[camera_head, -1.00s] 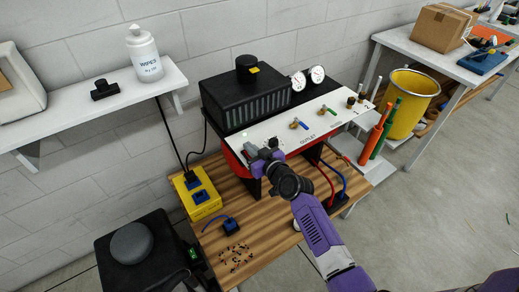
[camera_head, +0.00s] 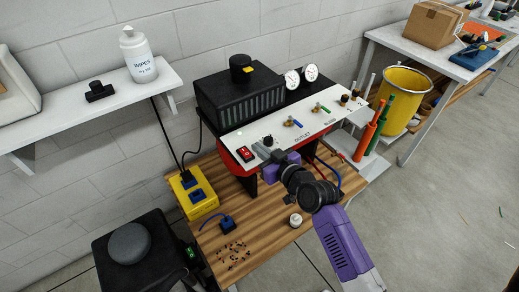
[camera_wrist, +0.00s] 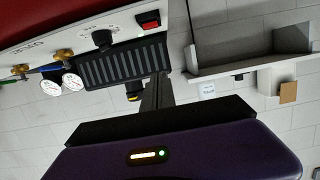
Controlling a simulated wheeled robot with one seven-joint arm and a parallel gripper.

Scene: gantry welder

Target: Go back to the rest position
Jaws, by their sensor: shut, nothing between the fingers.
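My gripper (camera_head: 264,151) is in front of the white control panel (camera_head: 262,135) of the welder, just right of the red rocker switch (camera_head: 245,153). Its fingers are together and hold nothing. In the wrist view the closed fingers (camera_wrist: 157,90) point toward the panel and vent area, and the red switch (camera_wrist: 149,20) lies above them. From these views I cannot tell the exact gap between the fingertips and the panel. My purple arm reaches in from the lower right.
The black vented unit (camera_head: 240,95) and two gauges stand behind the panel. A yellow box (camera_head: 195,199) and small white round part (camera_head: 296,220) sit on the wooden table (camera_head: 262,237). A yellow bin (camera_head: 405,100) stands right. Open floor lies at lower right.

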